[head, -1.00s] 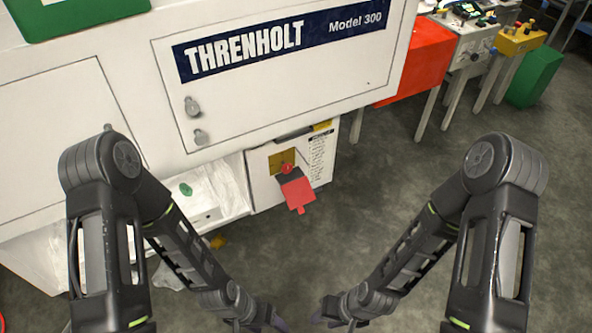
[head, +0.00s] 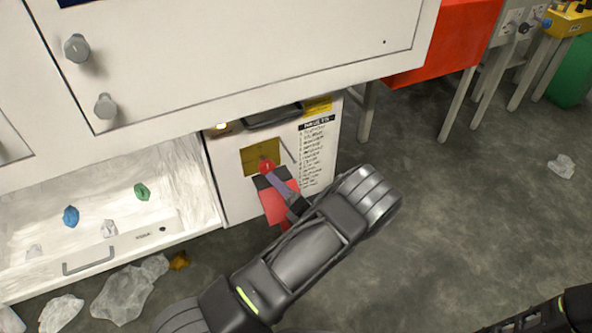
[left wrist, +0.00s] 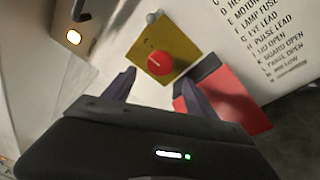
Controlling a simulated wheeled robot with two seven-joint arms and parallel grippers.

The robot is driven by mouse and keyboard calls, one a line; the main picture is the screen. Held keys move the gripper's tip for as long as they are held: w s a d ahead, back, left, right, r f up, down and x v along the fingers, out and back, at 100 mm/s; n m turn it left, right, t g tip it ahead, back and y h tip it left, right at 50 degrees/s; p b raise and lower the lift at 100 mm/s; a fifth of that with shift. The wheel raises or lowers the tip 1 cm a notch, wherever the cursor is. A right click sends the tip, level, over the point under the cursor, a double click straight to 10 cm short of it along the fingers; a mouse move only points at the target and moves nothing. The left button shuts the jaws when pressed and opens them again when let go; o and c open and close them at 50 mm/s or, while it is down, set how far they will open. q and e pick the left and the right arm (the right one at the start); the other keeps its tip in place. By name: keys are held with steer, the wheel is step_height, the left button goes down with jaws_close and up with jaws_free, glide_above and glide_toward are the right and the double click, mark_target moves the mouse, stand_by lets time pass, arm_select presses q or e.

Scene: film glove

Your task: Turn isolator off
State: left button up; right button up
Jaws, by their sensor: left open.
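The isolator is a round red knob (head: 266,166) with a pale line on it, set on a yellow plate (head: 254,158) on the low white panel. In the left wrist view the knob (left wrist: 159,63) and yellow plate (left wrist: 165,47) show clearly. My left gripper (head: 276,178) is at the knob in the head view. In the left wrist view its two fingers (left wrist: 157,82) are open, on either side below the knob, with nothing held between them. Whether they touch the knob I cannot tell. My right gripper is out of view.
A red flap (head: 280,203) with a dark top hangs below the knob; the right finger overlaps it in the wrist view. A printed list (head: 317,150) is to the right. An open bay (head: 100,200) with scraps lies left.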

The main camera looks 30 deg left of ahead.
mark_target(268, 169)
arm_select(q)
steer(key=shift+w+d+r, duration=0.15)
steer(key=shift+w+r, duration=0.1)
steer(key=shift+w, duration=0.05)
steer(key=b+x, duration=0.2)
steer(key=x, duration=0.5)
steer(key=shift+w+a, duration=0.2)
steer(key=shift+a, duration=0.2)
steer(key=c, duration=1.4)
